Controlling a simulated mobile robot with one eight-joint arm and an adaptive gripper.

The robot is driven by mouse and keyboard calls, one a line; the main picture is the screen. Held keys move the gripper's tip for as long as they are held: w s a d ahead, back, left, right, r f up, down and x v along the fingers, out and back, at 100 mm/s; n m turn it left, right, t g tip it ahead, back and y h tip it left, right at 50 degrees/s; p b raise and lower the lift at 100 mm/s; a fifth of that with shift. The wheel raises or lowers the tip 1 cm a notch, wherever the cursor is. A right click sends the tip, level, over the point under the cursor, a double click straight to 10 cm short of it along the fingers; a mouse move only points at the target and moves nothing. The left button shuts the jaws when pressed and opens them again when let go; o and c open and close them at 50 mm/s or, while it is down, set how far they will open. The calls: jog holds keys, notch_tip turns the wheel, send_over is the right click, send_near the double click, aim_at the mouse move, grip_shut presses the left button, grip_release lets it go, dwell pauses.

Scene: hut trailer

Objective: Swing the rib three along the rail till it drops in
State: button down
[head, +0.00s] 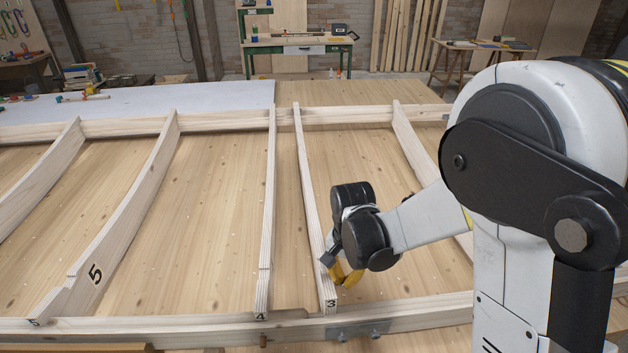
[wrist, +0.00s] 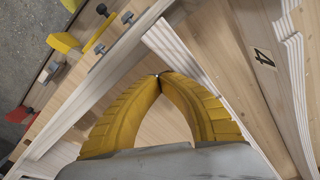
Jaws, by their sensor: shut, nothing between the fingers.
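Rib three (head: 311,200) is a long thin plywood rib with a "3" on its near end. It runs from the far rail (head: 225,122) to the near rail (head: 420,316), leaning close to rib four (head: 267,220) at the far end. Its near end is at the near rail; I cannot tell whether it is seated. My gripper (head: 345,275) is low on the right of rib three, near its near end. In the wrist view the yellow fingertips (wrist: 161,76) meet, empty, beside the rib's edge (wrist: 180,48). Whether they touch it is unclear.
Rib five (head: 110,238) and another rib stand to the left, and one more rib (head: 415,145) stands to the right, partly behind my arm. Metal brackets (head: 358,330) sit on the near rail. The plywood deck between ribs is clear.

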jog(key=shift+a, duration=1.4)
jog(key=shift+r, duration=0.1)
notch_tip(320, 180, up, 8)
jog(key=d+p, duration=0.2)
jog(key=p, duration=0.3)
dwell(0.4)
